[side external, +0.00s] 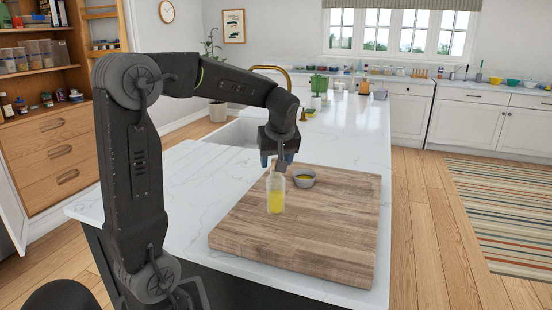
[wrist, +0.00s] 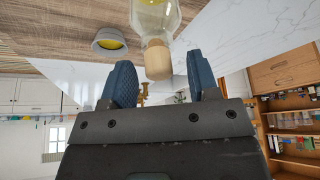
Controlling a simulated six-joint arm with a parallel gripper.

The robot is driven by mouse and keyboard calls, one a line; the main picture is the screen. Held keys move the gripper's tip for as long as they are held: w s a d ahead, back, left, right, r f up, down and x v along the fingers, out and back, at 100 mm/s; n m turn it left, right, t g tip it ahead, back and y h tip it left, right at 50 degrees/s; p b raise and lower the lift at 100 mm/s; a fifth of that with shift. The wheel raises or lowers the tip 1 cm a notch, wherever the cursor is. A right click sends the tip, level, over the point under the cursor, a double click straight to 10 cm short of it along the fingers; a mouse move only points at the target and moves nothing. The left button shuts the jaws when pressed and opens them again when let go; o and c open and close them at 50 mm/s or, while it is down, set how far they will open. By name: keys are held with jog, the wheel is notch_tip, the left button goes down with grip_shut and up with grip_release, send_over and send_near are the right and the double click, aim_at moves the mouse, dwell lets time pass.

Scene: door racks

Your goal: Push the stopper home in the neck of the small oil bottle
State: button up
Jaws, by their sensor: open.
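The small oil bottle (side external: 276,198) stands upright on the wooden board, clear with yellow oil in it. In the wrist view its glass body (wrist: 155,14) shows at the top edge. The pale wooden stopper (wrist: 157,62) is at the bottle's neck, with a good length of it showing outside the glass; how deep it sits I cannot tell. My gripper (side external: 277,162) is over the bottle's top. In the wrist view my gripper (wrist: 160,76) is open, with one blue finger on each side of the stopper and visible gaps between. The side view mostly hides the stopper.
A small grey bowl (side external: 304,179) with yellow contents sits close to the right of the bottle on the cutting board (side external: 290,245). The front of the board is clear. The white counter (side external: 345,140) has a sink and tap behind, with several items at its far end.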

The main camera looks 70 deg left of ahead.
jog(key=v, duration=1.3)
jog(key=shift+r, duration=0.4)
jog(key=shift+d, duration=0.2)
jog(key=s+d+f+m+t+h, duration=0.2)
jog(key=s+d+f+m, duration=0.4)
jog(key=d+m, duration=0.2)
jog(key=s+d+f+m+t+h, duration=0.2)
jog(key=s+d+f+m, duration=0.4)
jog(key=d, duration=0.4)
jog(key=shift+d+f+m+t+h, duration=0.3)
jog(key=shift+f+m+h, duration=0.15)
jog(key=shift+m, duration=0.45)
